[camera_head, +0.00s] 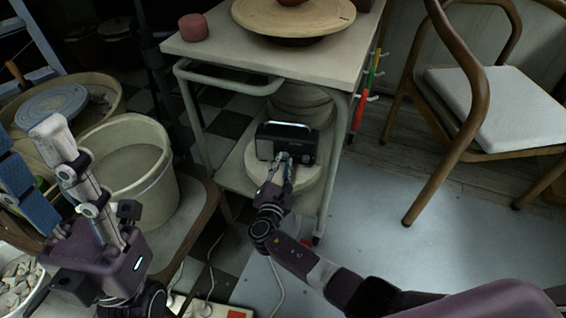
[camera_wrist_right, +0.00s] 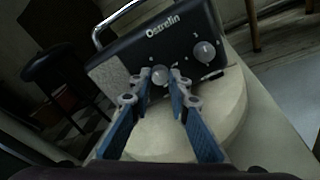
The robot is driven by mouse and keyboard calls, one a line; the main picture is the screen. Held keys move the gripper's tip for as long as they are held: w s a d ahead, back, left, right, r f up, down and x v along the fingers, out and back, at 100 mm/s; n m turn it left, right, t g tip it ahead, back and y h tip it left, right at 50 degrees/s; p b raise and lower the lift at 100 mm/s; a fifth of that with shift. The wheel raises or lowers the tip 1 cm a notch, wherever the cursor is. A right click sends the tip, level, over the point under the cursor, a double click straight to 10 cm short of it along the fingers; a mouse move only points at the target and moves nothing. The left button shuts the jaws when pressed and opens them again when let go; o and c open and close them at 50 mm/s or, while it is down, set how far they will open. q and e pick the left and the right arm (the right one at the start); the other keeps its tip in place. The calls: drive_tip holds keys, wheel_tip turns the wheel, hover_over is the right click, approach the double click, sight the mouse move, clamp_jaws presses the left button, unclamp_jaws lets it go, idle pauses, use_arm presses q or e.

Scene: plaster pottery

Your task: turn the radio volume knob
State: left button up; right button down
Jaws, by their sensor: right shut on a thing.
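The black radio (camera_head: 287,143), with a carrying handle, stands on a round pale slab on the cart's lower shelf. In the right wrist view the radio (camera_wrist_right: 125,62) shows its lettered front, a speaker grille and two pale round knobs. My right gripper (camera_head: 283,160) reaches the radio's front. In the wrist view its fingertips are on both sides of the knob nearer the grille (camera_wrist_right: 160,76), shut on it. The other knob (camera_wrist_right: 204,51) lies to the right, free. My left gripper (camera_head: 26,140) is at the left, far from the radio, its fingers apart and empty.
The pale slab (camera_wrist_right: 225,110) lies under the radio. The cart's top (camera_head: 235,52) overhangs it and carries a round wooden board (camera_head: 320,22). A bucket (camera_head: 130,165) stands left, a wooden chair (camera_head: 480,110) right. The floor in front of the chair is clear.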

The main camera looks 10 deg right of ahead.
drive_tip(key=c, duration=1.8)
unclamp_jaws()
drive_tip(key=v, duration=1.2)
drive_tip(key=shift+s, duration=0.1)
